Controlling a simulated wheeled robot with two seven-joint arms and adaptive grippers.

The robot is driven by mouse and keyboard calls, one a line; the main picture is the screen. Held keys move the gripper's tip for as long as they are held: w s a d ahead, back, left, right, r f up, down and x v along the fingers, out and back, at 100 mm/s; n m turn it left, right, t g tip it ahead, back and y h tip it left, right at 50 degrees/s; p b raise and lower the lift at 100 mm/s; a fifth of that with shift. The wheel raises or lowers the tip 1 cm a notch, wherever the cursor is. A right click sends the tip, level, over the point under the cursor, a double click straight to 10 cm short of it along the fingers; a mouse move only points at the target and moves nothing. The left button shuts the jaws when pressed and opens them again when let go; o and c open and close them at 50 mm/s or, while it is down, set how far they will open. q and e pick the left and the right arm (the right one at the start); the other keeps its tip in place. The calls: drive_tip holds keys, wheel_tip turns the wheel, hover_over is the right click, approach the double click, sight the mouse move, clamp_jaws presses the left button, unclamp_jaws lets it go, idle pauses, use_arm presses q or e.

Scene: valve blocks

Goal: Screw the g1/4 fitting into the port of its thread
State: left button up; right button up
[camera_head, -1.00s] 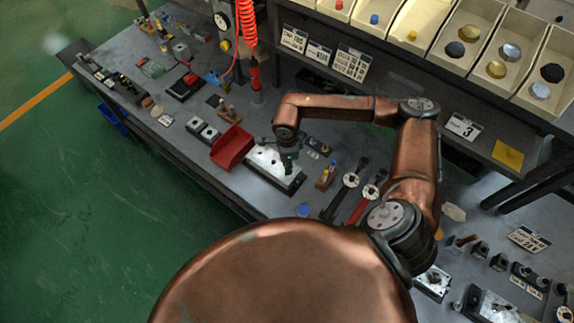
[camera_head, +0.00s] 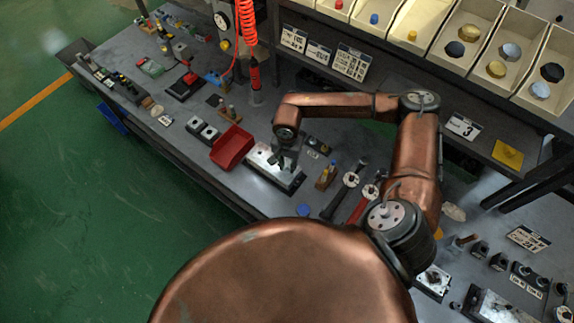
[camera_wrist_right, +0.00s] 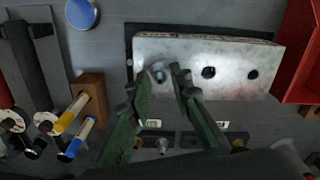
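The white metal valve block (camera_head: 274,172) lies on the bench below my right gripper. In the right wrist view the block (camera_wrist_right: 230,58) shows a row of three ports. The two ports to the right look like dark open holes. A small metal fitting (camera_wrist_right: 157,72) stands at the leftmost one; how deep it sits cannot be told. My right gripper (camera_wrist_right: 162,74) has its green fingers spread on either side of this fitting, with gaps beside it. The gripper (camera_head: 284,162) also shows over the block in the head view. My left gripper is not in view.
A red bin (camera_head: 232,147) stands just left of the block. A wooden holder (camera_head: 326,178) with yellow and blue markers and several wrenches (camera_head: 342,194) lie to the right. Dark holders (camera_wrist_right: 165,140) sit close to the block. Parts bins line the shelf above.

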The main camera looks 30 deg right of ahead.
drive_tip(key=shift+n, duration=1.1)
drive_tip(key=shift+c, duration=0.4)
clamp_jaws()
drive_tip(key=m, duration=2.1)
drive_tip(key=shift+w+m, duration=0.1)
drive_tip(key=shift+m, duration=0.3)
